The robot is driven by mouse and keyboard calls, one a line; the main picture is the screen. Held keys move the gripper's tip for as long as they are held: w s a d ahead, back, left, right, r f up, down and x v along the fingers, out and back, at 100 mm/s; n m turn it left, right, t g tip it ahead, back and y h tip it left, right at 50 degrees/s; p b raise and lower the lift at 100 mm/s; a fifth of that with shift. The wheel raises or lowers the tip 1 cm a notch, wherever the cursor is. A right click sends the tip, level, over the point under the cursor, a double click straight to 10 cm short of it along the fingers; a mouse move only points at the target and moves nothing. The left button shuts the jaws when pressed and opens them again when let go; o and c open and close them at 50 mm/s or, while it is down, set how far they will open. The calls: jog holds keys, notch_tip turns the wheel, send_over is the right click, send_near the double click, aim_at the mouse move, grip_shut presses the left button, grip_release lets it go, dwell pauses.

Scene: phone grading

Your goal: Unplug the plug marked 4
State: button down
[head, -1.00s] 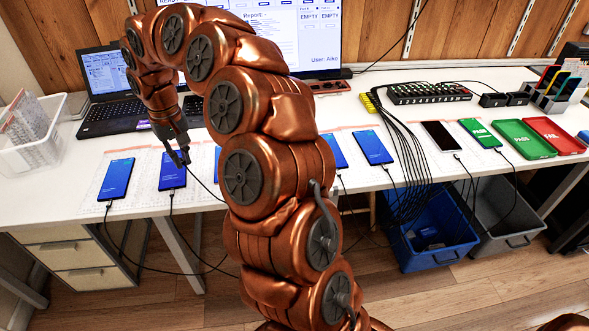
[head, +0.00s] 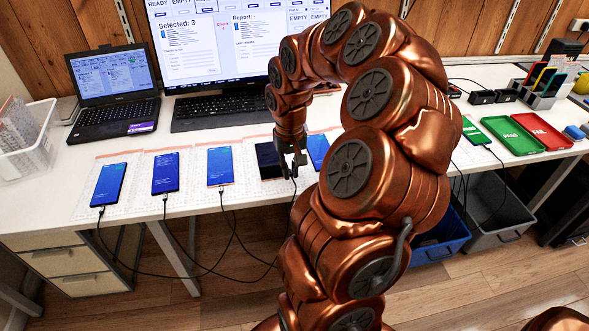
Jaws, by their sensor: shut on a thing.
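A row of phones lies on the white table, each on a printed sheet. The fourth from the left is a dark-screened phone (head: 268,160). My gripper (head: 294,172) is at its lower right side, low over the table, and shut on a cable plug. The plug is mostly hidden by the fingers; a black cable (head: 291,200) hangs from there over the table's front edge. I cannot read a mark on it, nor tell whether it still sits in the phone. Cables run from the lower ends of the first (head: 108,185), second (head: 166,172) and third (head: 220,166) phones.
A blue-screened phone (head: 318,149) lies right of my gripper, close by. A laptop (head: 112,95), keyboard (head: 220,110) and monitor (head: 215,50) stand behind. Green (head: 510,138) and red (head: 543,131) trays lie at right. My arm hides the table's middle right.

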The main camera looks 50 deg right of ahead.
aim_at(294, 187)
jog(key=shift+s+d+f, duration=0.15)
jog(key=shift+s+d, duration=0.1)
jog(key=shift+s, duration=0.25)
jog(key=shift+f+b, duration=0.5)
jog(key=shift+f, duration=1.45)
jog(key=c, duration=1.1)
grip_release()
jog(key=shift+c, duration=0.2)
jog(key=shift+r, duration=0.1)
jog(key=shift+r+p, duration=0.75)
jog(key=shift+r, duration=2.2)
